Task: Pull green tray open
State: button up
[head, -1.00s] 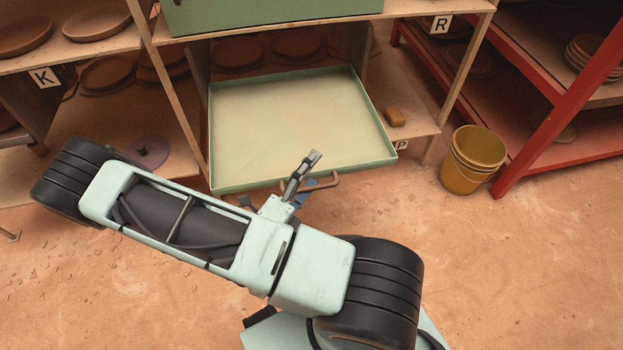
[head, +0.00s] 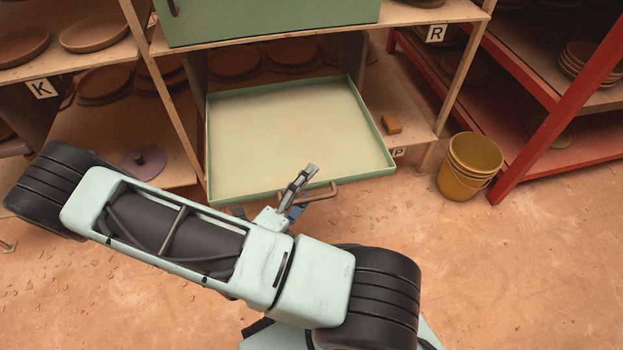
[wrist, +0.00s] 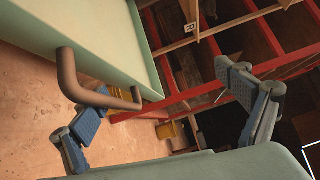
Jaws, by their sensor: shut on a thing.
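The green tray (head: 290,140) is a shallow, empty drawer that sticks well out of the shelf's lower bay in the head view. Its brown bar handle (head: 325,192) is on the front edge. In the wrist view the handle (wrist: 67,76) stands out from the pale green tray front (wrist: 110,45). My gripper (head: 303,190) is at the handle and is shut on it. In the wrist view its two blue-padded fingers show either side of my gripper (wrist: 165,105); the exact contact is hard to see. My arm covers the floor in front of the tray.
A green cabinet front (head: 270,20) is above the tray. A yellow bucket (head: 468,165) stands on the floor at right, by a red rack (head: 560,110). The floor ahead of the tray is clear apart from my arm.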

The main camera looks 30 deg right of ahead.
jog(key=shift+s+a+r+t, duration=0.2)
jog(key=shift+s+a, duration=0.3)
jog(key=shift+a, duration=0.35)
jog(key=shift+s+a+r+t, duration=0.1)
jog(key=shift+s+a+r, duration=0.25)
jog(key=shift+a, duration=0.5)
jog(key=shift+c, duration=0.5)
jog(key=shift+s+a+f, duration=0.1)
jog(key=shift+s+a, duration=0.2)
jog(key=shift+c, duration=1)
jog(key=shift+s+a, duration=0.2)
jog(key=shift+a, duration=0.1)
jog(key=c, duration=0.9)
jog(key=shift+s+a+f, duration=0.25)
jog(key=shift+a, duration=0.25)
jog(key=shift+s+a+f, duration=0.2)
jog(key=shift+s+a, duration=0.05)
jog(key=shift+a, duration=0.25)
jog(key=shift+c, duration=0.5)
jog(key=shift+f+v, duration=0.15)
jog(key=shift+v, duration=0.7)
jog(key=shift+f+v, duration=0.1)
jog(key=shift+v, duration=0.7)
